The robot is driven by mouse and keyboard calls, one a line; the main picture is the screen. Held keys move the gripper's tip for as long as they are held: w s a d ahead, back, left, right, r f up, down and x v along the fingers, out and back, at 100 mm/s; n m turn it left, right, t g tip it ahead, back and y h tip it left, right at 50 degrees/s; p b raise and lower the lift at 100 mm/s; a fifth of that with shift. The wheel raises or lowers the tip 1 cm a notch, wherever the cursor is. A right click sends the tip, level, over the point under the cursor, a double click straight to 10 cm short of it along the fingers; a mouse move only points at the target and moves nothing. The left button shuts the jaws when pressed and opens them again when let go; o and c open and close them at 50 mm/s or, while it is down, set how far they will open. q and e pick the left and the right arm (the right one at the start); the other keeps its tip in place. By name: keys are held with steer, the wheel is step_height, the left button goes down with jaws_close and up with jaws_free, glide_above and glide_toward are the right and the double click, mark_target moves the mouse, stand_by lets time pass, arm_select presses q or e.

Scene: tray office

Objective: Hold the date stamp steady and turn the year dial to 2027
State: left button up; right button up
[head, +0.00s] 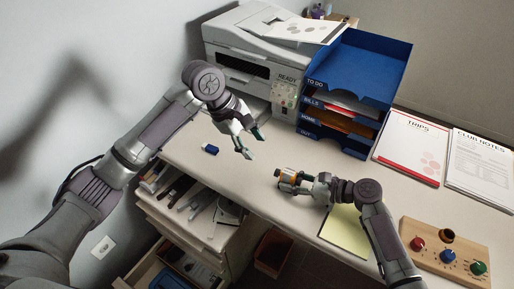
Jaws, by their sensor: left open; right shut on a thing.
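My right gripper (291,182) is shut on a small orange and dark object, which looks like the date stamp (286,174), over the middle of the desk. The year dial and its digits are too small to read, and the fingers hide part of the stamp. My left gripper (253,145) is open and empty above the desk, up and to the left of the stamp and apart from it. Its fingers point down and to the right.
A small blue object (210,149) lies left of my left gripper. A printer (235,70) and blue letter trays (360,65) stand behind. Papers (410,145), a yellow pad (346,238) and a wooden block with coloured knobs (423,258) are at right. A drawer (190,205) is open below.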

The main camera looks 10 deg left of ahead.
steer(key=o, duration=0.9)
steer(key=shift+o, duration=0.2)
